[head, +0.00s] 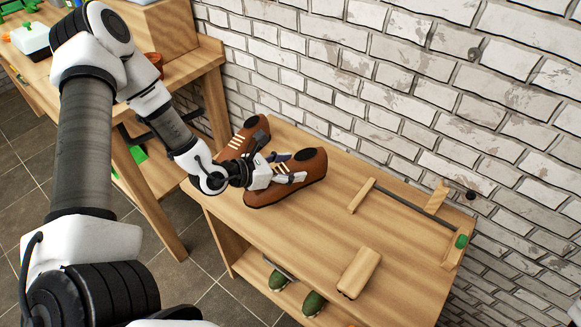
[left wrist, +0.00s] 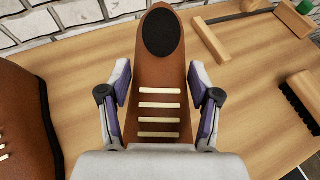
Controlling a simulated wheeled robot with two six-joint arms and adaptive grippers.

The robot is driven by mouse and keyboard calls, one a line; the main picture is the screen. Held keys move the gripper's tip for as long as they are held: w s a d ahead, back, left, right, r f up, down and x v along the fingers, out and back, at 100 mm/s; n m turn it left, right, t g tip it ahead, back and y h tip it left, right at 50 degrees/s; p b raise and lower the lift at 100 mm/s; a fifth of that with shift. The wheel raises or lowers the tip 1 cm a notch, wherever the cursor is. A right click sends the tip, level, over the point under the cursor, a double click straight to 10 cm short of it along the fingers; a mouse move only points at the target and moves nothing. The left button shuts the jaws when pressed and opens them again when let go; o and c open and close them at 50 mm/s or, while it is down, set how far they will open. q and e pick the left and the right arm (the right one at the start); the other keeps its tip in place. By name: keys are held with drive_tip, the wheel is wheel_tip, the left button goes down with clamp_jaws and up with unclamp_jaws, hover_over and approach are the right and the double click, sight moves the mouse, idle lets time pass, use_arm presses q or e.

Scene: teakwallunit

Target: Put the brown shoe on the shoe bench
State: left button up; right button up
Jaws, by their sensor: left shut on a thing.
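A brown shoe (head: 262,195) with a black opening and pale laces sits upright on the wooden shoe bench (head: 300,240), toward its left end. My left gripper (head: 288,167) is shut on this shoe. In the left wrist view, my left gripper's fingers (left wrist: 160,80) lie on both sides of the shoe (left wrist: 160,72), across the laced part. A second brown shoe (head: 238,146) stands to its left and also shows in the left wrist view (left wrist: 20,120). My gripper hides part of both shoes in the head view. My right gripper is not in view.
A wooden brush (head: 360,272) lies near the bench's front edge. A wooden rack with a dark rod (head: 410,205) lies at the right. Green footwear (head: 314,302) sits underneath. A wooden table (head: 205,62) adjoins at the left and a brick wall (head: 400,95) behind. The bench's middle is clear.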

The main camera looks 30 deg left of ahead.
sight(291, 165)
use_arm(q)
drive_tip(key=w, duration=0.1)
drive_tip(key=w+a, duration=0.1)
drive_tip(key=w, duration=0.1)
drive_tip(key=shift+w+a+f, duration=0.15)
drive_tip(key=shift+w+a, duration=0.1)
drive_tip(key=shift+a, duration=0.15)
wheel_tip(291, 165, down, 3)
drive_tip(key=shift+w+a+f, duration=0.15)
drive_tip(key=shift+f, duration=0.05)
drive_tip(key=shift+w+f, duration=0.1)
drive_tip(key=shift+f+b, duration=0.15)
drive_tip(key=shift+b, duration=0.15)
drive_tip(key=o, duration=1.4)
